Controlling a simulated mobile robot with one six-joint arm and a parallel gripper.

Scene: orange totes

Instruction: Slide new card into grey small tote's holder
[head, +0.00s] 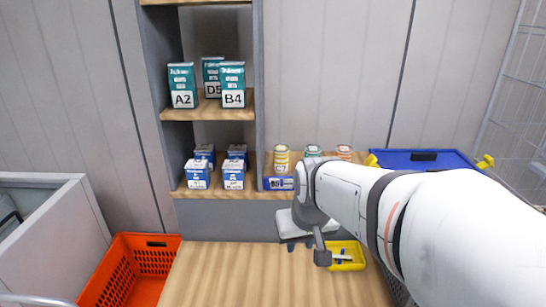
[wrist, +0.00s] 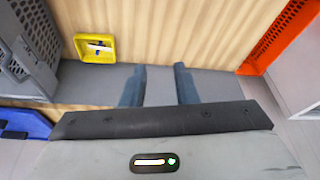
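My gripper (head: 307,249) hangs over the far part of the wooden table. In the wrist view its two fingers (wrist: 159,82) stand apart with nothing between them. A small yellow tray (head: 358,263) lies beside my gripper, to its right in the head view; it also shows in the wrist view (wrist: 83,57). A white card-like piece and a dark item lie in the tray (wrist: 97,46); I cannot tell if it is the new card. A grey slatted tote (wrist: 40,47) shows at the left of the wrist view. In the head view my arm mostly hides it. No card holder is discernible.
An orange crate (head: 120,276) stands left of the table (head: 230,278). A shelf (head: 207,108) holds labelled green boxes and blue-white boxes. Several cans (head: 281,158) stand right of them. A blue tote (head: 425,158) is behind my arm. The table's left and middle are bare.

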